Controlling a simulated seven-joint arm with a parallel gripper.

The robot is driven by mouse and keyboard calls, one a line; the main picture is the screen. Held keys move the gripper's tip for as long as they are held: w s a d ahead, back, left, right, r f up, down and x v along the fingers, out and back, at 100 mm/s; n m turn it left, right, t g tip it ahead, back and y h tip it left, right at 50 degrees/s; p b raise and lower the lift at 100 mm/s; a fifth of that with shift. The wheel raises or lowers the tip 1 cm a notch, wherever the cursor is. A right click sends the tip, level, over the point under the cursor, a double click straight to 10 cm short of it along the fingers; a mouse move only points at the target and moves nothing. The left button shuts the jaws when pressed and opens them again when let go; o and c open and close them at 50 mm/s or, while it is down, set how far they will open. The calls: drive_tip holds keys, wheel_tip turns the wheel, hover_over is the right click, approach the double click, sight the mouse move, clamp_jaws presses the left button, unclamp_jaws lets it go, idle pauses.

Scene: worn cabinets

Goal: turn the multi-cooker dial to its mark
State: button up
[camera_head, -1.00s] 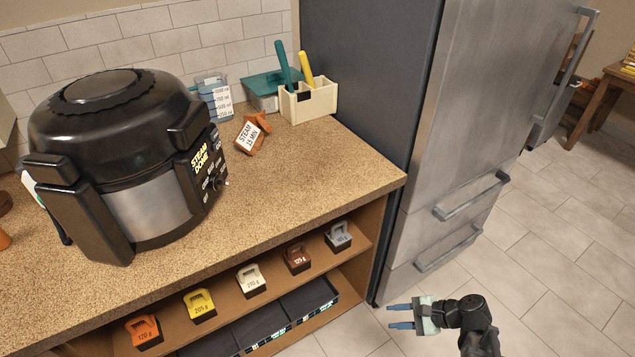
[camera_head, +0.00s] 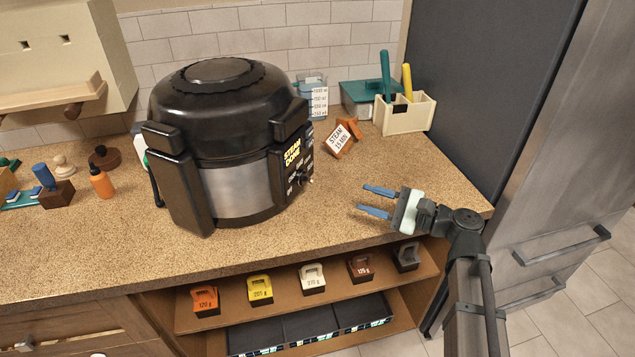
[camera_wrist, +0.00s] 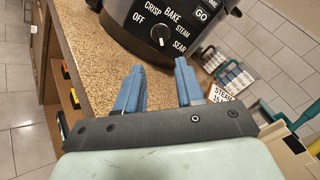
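The black and silver multi-cooker (camera_head: 232,140) stands on the speckled counter, its control panel facing right. Its dial (camera_head: 301,180) is small in the head view. In the wrist view the black dial (camera_wrist: 160,36) with a white pointer line sits among the labels OFF, CRISP, BAKE, STEAM and SEAR; the pointer line is toward the lower side of the knob. A GO button (camera_wrist: 201,14) is above it. My gripper (camera_head: 368,201) is open and empty over the counter, right of the cooker and apart from the dial. Its blue fingers (camera_wrist: 160,88) point toward the panel.
A small sign reading STEAM 15 MIN (camera_head: 337,140) stands right of the cooker. Behind are a measuring jug (camera_head: 314,99) and a cream utensil holder (camera_head: 405,114). Labelled weights sit on the shelf below. A fridge (camera_head: 560,170) is at right. The counter before the panel is clear.

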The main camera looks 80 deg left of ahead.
sight(310, 180)
drive_tip(key=x, duration=1.3)
drive_tip(key=shift+s+a, duration=0.25)
drive_tip(key=shift+c, duration=0.3)
clamp_jaws()
